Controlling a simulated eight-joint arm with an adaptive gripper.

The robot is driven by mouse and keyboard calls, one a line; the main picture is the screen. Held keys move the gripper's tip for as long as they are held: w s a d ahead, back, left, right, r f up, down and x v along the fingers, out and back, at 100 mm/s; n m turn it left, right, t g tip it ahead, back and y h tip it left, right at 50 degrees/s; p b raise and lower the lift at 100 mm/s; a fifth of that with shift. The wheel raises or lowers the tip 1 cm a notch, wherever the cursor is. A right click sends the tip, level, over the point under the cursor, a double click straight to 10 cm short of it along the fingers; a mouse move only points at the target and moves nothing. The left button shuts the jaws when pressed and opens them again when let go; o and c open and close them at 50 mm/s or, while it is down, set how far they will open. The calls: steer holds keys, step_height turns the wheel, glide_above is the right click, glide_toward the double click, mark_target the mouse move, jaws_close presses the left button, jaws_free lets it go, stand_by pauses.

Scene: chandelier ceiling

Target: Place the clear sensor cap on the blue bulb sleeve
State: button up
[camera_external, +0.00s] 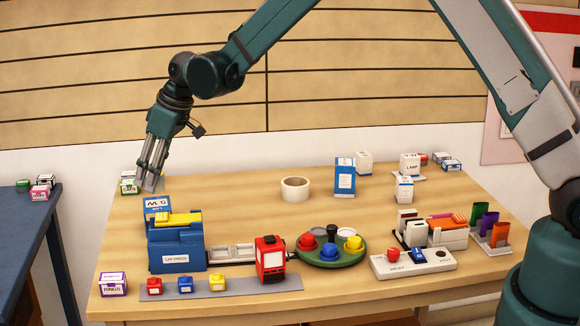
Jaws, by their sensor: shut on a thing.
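My gripper (152,181) is at the back left of the table, pointing down, with its fingers shut on a small, pale, see-through piece. This looks like the clear sensor cap (157,185), mostly hidden by the fingers and too small to make out fully. A blue and white box with upside-down lettering (157,207) is just in front of and below my gripper, behind the blue bin. A taller blue and white box (345,179) stands upright at the back middle. I cannot tell which of these two is the blue bulb sleeve.
Small green and white boxes (129,187) sit beside my gripper. A tape roll (295,189), a round green tray (353,258) with coloured pieces and a grey switch panel (413,264) stand further right.

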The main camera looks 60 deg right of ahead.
steer(key=shift+f, duration=1.85)
steer(key=shift+f, duration=0.1)
steer(key=o, duration=0.8)
steer(key=shift+c, duration=0.2)
steer(key=v, duration=1.2)
